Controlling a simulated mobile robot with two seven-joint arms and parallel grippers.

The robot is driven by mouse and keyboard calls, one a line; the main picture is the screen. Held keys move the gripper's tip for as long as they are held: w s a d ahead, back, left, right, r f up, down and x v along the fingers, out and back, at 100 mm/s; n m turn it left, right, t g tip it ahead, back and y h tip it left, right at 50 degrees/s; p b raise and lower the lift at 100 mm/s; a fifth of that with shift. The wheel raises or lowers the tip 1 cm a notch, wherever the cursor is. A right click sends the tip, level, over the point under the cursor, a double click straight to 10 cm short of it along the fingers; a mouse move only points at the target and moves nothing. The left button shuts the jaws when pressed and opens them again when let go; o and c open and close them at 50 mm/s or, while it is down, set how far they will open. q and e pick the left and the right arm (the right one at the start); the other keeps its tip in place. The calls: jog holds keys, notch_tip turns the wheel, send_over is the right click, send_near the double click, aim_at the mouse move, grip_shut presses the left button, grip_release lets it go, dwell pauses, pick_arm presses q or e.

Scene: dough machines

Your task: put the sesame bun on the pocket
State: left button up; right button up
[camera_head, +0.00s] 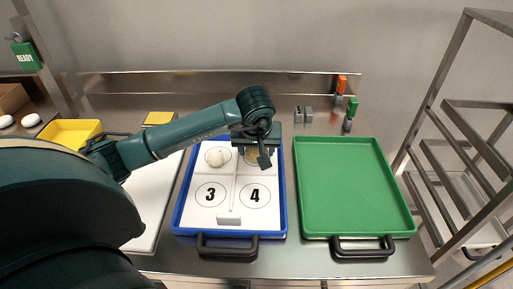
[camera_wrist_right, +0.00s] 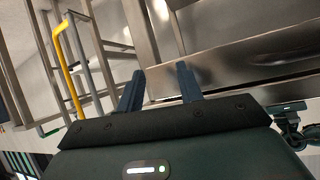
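My left gripper (camera_head: 252,156) is over the upper right part of the blue-rimmed tray (camera_head: 177,215). A tan round bun (camera_head: 252,157), seemingly the sesame bun, shows between its fingers and is partly hidden. I cannot tell if the fingers touch it. A pale bun (camera_head: 216,156) lies on the upper left pocket of the tray's white sheet. The lower pockets, marked 3 (camera_head: 210,195) and 4 (camera_head: 254,195), are bare. In the right wrist view my right gripper (camera_wrist_right: 160,88) has its fingers apart with nothing between them, away from the trays.
A white divider with a block (camera_head: 229,218) runs down the blue tray's middle. An empty green tray (camera_head: 352,190) lies to the right. A metal rack (camera_head: 455,130) is at far right. A yellow bin (camera_head: 70,132) is at left.

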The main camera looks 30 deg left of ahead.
pick_arm(q)
jog(key=shift+r, duration=0.15)
jog(key=v, duration=1.2)
jog(key=shift+w+r, duration=0.1)
